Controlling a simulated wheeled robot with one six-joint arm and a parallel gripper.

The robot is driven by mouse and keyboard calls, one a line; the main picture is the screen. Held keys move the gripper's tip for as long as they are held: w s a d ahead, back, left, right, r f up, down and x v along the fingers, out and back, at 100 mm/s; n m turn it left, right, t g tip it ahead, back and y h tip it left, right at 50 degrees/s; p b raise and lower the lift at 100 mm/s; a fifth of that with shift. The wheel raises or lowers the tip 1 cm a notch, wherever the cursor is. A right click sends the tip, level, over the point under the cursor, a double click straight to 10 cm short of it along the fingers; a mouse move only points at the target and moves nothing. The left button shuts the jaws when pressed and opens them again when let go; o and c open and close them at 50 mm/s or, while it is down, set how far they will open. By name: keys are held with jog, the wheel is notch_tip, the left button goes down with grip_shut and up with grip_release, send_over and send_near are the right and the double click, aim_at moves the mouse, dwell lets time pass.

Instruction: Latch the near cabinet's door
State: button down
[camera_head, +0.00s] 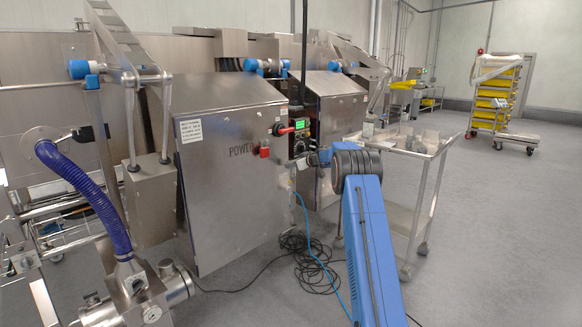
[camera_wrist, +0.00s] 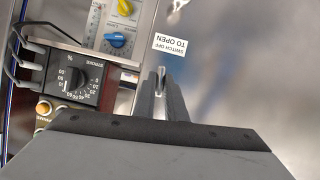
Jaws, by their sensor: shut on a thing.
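The near cabinet (camera_head: 225,200) is a steel box with POWER lettering on its door. The door looks closed or nearly so; I cannot tell if it sits flush. A red switch handle (camera_head: 287,130) and a red knob (camera_head: 264,152) are on its right side. My gripper (camera_wrist: 161,82) is shut on a small bright metal piece, apparently the latch handle (camera_wrist: 161,73), beside the cabinet's steel face. Most of that piece is hidden between the fingers.
A control box with a black dial (camera_wrist: 72,79) and a blue knob (camera_wrist: 117,40) is close on the left in the wrist view. A steel cart (camera_head: 410,150) stands right of my arm. Black cables (camera_head: 310,262) lie on the floor. Open floor lies further right.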

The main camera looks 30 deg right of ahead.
jog(key=shift+m+y, duration=0.3)
jog(key=shift+m, duration=0.1)
dwell(0.3)
jog(key=c, duration=1.8)
grip_release()
jog(key=shift+d, duration=0.1)
jog(key=v, duration=1.7)
jog(key=shift+d+r, duration=0.1)
jog(key=shift+r, duration=0.15)
